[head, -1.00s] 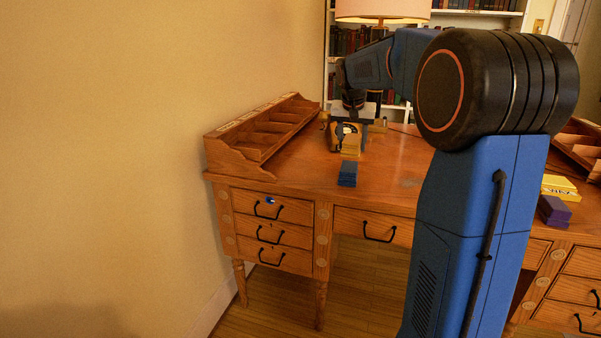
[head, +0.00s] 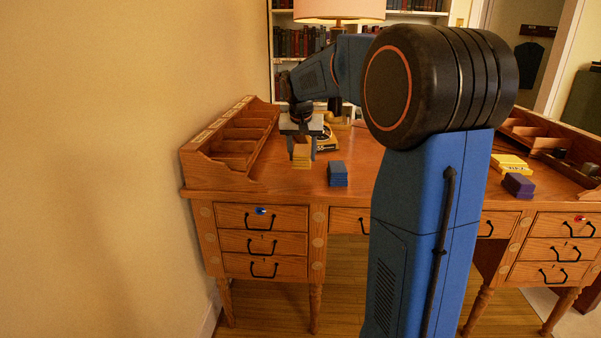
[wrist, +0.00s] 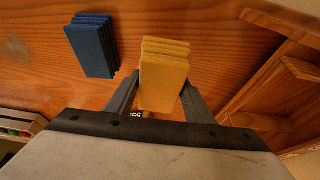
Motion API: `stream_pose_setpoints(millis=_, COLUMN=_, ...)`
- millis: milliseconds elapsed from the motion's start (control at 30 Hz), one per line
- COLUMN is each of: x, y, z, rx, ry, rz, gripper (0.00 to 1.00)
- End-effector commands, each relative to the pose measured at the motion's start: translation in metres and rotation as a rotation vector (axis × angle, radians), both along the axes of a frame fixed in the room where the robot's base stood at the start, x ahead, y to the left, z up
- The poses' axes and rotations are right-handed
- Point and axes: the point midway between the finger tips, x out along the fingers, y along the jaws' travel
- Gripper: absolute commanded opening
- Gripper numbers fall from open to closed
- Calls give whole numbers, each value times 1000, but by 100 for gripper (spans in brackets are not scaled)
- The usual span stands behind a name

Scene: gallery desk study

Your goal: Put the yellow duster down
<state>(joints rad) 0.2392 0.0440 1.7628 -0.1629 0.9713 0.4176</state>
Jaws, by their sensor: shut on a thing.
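The yellow duster (head: 302,155) is a ribbed block held upright between the fingers of my gripper (head: 301,146), over the left part of the desk top. In the wrist view the yellow duster (wrist: 164,72) sits between the two grey fingers of my gripper (wrist: 158,100), which is shut on it. I cannot tell whether its lower end touches the wood. A blue duster (head: 338,173) stands on the desk just to the right of it in the head view; it also shows in the wrist view (wrist: 92,46).
A wooden pigeonhole rack (head: 236,140) runs along the desk's left edge, near the gripper. A yellow and black device (head: 327,142) stands behind. A purple block (head: 518,185) and a yellow box (head: 510,165) lie at the right. The desk's front middle (head: 400,190) is partly behind my arm.

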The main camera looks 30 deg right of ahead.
Motion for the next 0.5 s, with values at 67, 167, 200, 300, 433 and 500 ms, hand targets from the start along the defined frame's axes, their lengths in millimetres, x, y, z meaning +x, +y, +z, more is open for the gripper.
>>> stream_pose_setpoints(millis=67, x=-1, y=0, z=-12, rx=0, ry=2, rz=0, gripper=27)
stream_pose_setpoints(millis=167, x=0, y=0, z=-19, rx=0, ry=0, rz=0, gripper=27)
stream_pose_setpoints(millis=200, x=0, y=0, z=-21, rx=0, ry=0, rz=0, gripper=27)
stream_pose_setpoints(millis=300, x=0, y=0, z=-27, rx=1, ry=1, rz=0, gripper=27)
stream_pose_setpoints(millis=433, x=0, y=0, z=-43, rx=0, ry=2, rz=0, gripper=27)
stream_pose_setpoints(millis=500, x=0, y=0, z=-52, rx=0, ry=2, rz=0, gripper=27)
